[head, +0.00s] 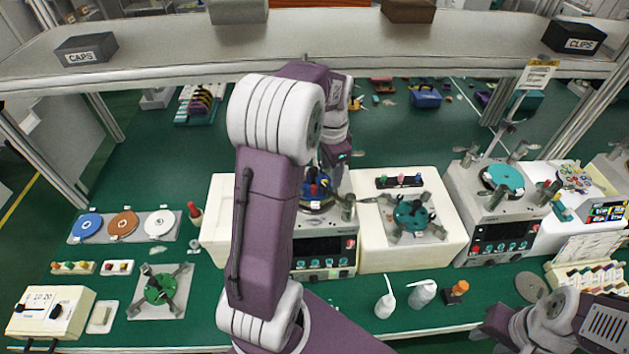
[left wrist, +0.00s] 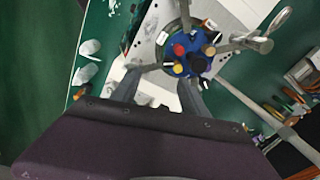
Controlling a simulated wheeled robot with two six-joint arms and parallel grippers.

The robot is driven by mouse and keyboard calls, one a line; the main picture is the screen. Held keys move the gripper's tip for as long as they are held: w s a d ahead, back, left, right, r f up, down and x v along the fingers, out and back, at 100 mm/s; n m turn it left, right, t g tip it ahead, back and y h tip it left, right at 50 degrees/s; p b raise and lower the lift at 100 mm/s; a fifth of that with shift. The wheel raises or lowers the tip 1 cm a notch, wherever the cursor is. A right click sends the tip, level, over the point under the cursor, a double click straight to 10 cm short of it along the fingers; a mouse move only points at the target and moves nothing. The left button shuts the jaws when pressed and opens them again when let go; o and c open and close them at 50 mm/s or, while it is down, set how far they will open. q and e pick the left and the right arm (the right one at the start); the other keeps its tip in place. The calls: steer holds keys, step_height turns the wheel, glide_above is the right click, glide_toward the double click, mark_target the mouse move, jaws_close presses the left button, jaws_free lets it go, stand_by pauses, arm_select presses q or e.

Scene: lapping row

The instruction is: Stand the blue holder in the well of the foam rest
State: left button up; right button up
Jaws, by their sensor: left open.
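The blue holder (head: 313,188) sits on the left machine in the head view, partly behind my left arm. In the left wrist view the blue holder (left wrist: 185,58) shows from above, with red, yellow and dark knobs and grey arms around it. My left gripper (left wrist: 158,88) is open, its two grey fingers apart with nothing held between them. The holder lies beyond the fingertips, toward the right finger; I cannot tell whether they touch. In the head view the fingertips are hidden. I cannot surely pick out the foam rest; a small white hollowed block (head: 102,317) lies at front left. My right gripper is not visible.
A teal holder (head: 412,213) sits on the white block right of the left machine. A green holder (head: 160,288) lies on a grey plate at front left. Squeeze bottles (head: 422,293) stand at the front. A shelf (head: 180,62) spans the back above the bench.

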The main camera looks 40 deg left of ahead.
arm_select(q)
steer(key=m, duration=0.2)
glide_toward(313, 169)
step_height(313, 169, down, 2)
steer(key=w+d, duration=0.1)
steer(key=d, duration=0.1)
steer(key=shift+a+r+m+g, duration=0.25)
steer(key=shift+a+m, duration=0.1)
steer(key=shift+a, duration=0.25)
steer(key=shift+a+r+m+g, duration=0.1)
steer(key=shift+a+m+g, duration=0.2)
steer(key=shift+a, duration=0.3)
steer(key=shift+s+a, duration=0.2)
steer(key=shift+s, duration=0.05)
steer(key=f, duration=0.1)
steer(key=f+p, duration=0.1)
steer(key=f, duration=0.1)
steer(key=shift+d, duration=0.35)
steer(key=shift+w+f, duration=0.15)
steer(key=shift+f, duration=0.15)
step_height(313, 169, down, 4)
steer(key=shift+f+p, duration=0.1)
steer(key=shift+p, duration=0.95)
steer(key=shift+f, duration=0.4)
steer(key=shift+w+f, duration=0.1)
steer(key=shift+f, duration=0.05)
jaws_close()
arm_select(e)
step_height(313, 169, up, 3)
steer(key=shift+w+f, duration=0.1)
